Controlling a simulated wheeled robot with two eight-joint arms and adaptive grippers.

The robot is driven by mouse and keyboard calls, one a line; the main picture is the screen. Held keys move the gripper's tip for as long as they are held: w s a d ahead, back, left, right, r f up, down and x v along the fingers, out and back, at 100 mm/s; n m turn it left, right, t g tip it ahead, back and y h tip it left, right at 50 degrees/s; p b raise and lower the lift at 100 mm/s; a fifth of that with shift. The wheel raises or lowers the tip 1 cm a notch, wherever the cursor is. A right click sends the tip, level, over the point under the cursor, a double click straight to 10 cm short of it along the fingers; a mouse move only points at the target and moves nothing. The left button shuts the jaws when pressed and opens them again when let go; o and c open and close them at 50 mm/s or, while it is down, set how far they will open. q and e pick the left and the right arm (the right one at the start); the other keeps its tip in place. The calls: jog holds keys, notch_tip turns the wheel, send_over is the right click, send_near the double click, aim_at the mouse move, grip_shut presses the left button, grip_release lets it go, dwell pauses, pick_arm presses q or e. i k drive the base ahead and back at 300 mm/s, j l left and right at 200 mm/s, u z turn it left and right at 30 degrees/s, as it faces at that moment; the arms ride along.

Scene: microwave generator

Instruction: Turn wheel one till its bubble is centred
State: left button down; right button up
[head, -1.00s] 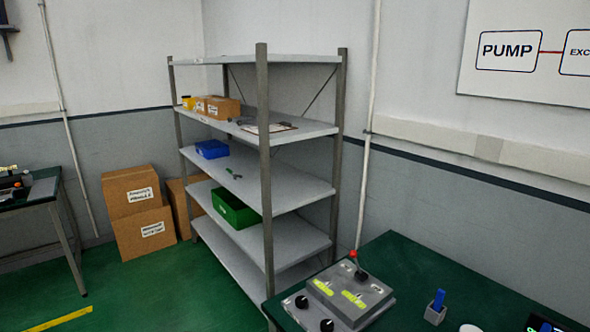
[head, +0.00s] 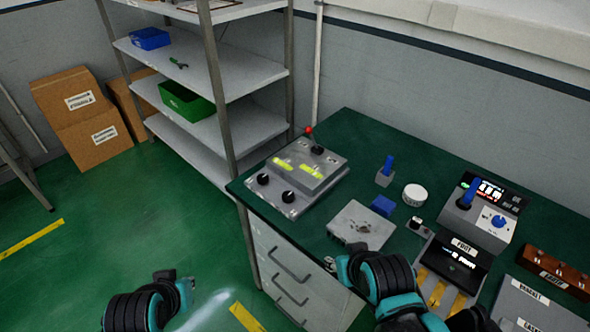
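A grey levelling device (head: 318,180) sits at the left corner of the green bench. It carries two yellow-green bubble vials, one on the left (head: 283,163) and one on the right (head: 311,171). Two black wheels, a left one (head: 263,180) and a right one (head: 288,196), are on its front edge. I cannot read which is wheel one, and the bubbles are too small to make out. My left gripper (head: 186,286) is low over the floor, left of the bench. My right gripper (head: 345,266) is at the bench's front edge, apart from the wheels. Neither gripper's fingers show clearly.
A red-tipped lever (head: 309,131) stands at the device's back. A shelf rack (head: 222,120) stands behind left.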

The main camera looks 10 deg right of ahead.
aim_at(263, 179)
jog(key=i+j+u, duration=0.55)
jog(key=i+u, duration=0.15)
jog(key=i, duration=0.1)
